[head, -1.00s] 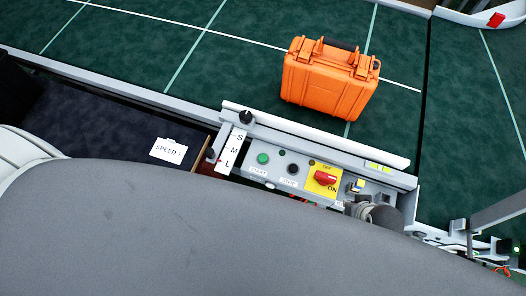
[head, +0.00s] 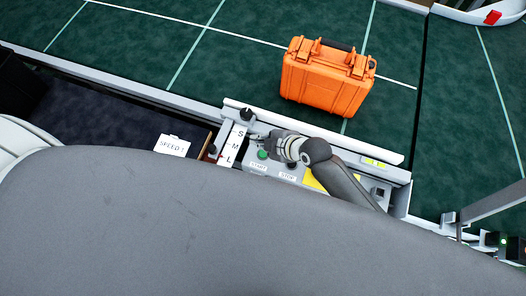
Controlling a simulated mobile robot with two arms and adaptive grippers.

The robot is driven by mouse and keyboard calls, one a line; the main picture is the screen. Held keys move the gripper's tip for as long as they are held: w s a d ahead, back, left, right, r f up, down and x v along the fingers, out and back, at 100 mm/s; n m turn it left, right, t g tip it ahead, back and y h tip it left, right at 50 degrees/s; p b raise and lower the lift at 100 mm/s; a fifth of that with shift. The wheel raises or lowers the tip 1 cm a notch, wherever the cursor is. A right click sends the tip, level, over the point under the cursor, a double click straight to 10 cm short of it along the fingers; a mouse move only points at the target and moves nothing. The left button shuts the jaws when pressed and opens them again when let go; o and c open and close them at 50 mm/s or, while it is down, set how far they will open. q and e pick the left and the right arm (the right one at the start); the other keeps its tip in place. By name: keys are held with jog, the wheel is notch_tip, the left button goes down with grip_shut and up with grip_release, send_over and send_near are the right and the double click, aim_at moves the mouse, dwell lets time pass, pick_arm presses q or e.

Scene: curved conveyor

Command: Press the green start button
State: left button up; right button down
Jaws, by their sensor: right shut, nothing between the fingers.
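The green start button (head: 262,155) sits on the grey control panel (head: 256,171) above a START label. My right gripper (head: 254,137) is shut and empty. It reaches in from the right and its fingertips show just above and left of the green button in the picture. I cannot tell its height over the panel or whether it touches anything. The stop button and most of the red switch are hidden behind my right arm; part of the yellow plate (head: 312,180) shows. My left gripper is not in view.
An orange case (head: 326,78) stands on the green conveyor (head: 210,55) behind the panel. A black speed knob (head: 246,115) and an S-M-L scale (head: 232,146) are left of the button. A SPEED sign (head: 172,146) lies further left.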

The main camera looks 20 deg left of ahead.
jog(key=shift+w+f+n, duration=0.1)
jog(key=shift+f+n, duration=0.1)
jog(key=shift+n, duration=0.1)
jog(key=shift+a, duration=0.1)
notch_tip(320, 180, down, 9)
jog(key=b, duration=0.7)
jog(key=shift+r+b, duration=0.1)
jog(key=shift+b, duration=0.25)
dwell(1.0)
jog(key=shift+f+b, duration=0.4)
jog(key=shift+f, duration=0.05)
